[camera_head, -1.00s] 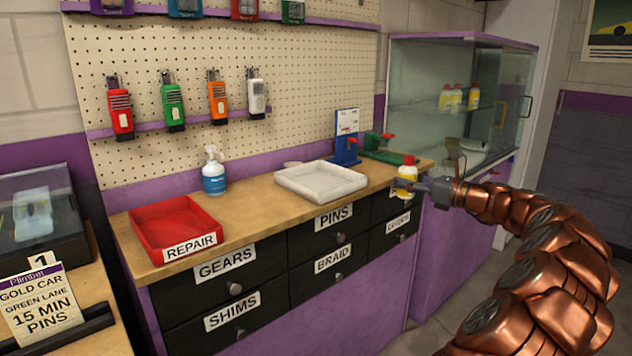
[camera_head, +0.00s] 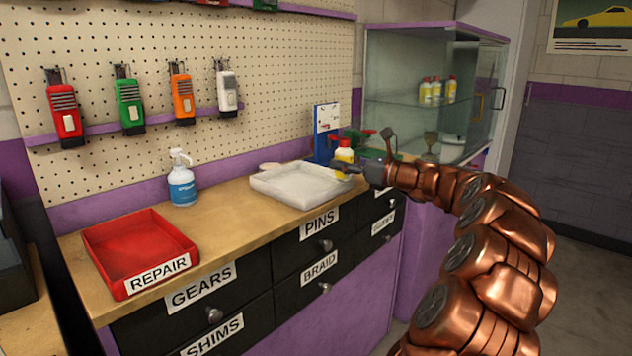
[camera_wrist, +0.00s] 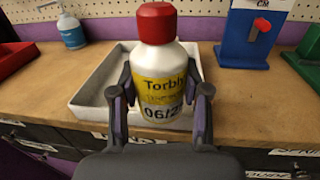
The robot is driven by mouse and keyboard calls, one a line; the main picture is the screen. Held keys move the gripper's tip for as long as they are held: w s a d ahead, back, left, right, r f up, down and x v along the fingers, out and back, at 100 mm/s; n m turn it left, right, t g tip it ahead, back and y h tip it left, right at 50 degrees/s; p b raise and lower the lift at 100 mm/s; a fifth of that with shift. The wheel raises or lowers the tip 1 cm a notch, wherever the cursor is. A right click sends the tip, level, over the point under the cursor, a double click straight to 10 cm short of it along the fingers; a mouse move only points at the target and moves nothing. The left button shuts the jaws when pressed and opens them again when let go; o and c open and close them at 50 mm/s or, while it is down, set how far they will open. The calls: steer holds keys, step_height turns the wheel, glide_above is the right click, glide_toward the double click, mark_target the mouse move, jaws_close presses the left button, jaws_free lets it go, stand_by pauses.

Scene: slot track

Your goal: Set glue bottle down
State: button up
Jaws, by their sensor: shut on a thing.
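The glue bottle is a yellow and white bottle with a red cap (camera_head: 344,155), upright at the right end of the wooden counter. In the wrist view the bottle (camera_wrist: 157,75) fills the middle, with "Torbly"-like lettering and "06/2" on its label. My gripper (camera_head: 352,169) is shut on it, one finger on each side; it also shows in the wrist view (camera_wrist: 158,105). The bottle overlaps the white tray's right edge in the head view. I cannot tell whether its base touches anything, as the gripper hides it.
A white tray (camera_head: 262,187) and red REPAIR tray (camera_head: 100,262) lie on the counter (camera_head: 225,219). A blue stand (camera_head: 326,122) and green piece (camera_wrist: 308,70) are at the right. Bare wood lies between the trays.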

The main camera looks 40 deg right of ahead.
steer(key=w+a, duration=0.2)
steer(key=a, duration=0.1)
steer(key=w+a+b, duration=0.1)
steer(key=w, duration=0.1)
steer(key=shift+a+f, duration=0.3)
steer(key=shift+a, duration=0.05)
steer(key=shift+w+a+f+b, duration=0.15)
steer(key=shift+f+b, duration=0.15)
steer(key=shift+f, duration=0.55)
steer(key=shift+w+a+f+b, duration=0.15)
steer(key=shift+f+b, duration=0.15)
steer(key=shift+f, duration=0.55)
steer(key=shift+s+f, duration=0.1)
steer(key=o, duration=1.2)
steer(key=shift+f, duration=0.1)
steer(key=shift+c, duration=0.2)
steer(key=shift+s+r, duration=0.1)
steer(key=shift+r, duration=0.1)
steer(key=p+v, duration=0.1)
steer(key=v, duration=1.1)
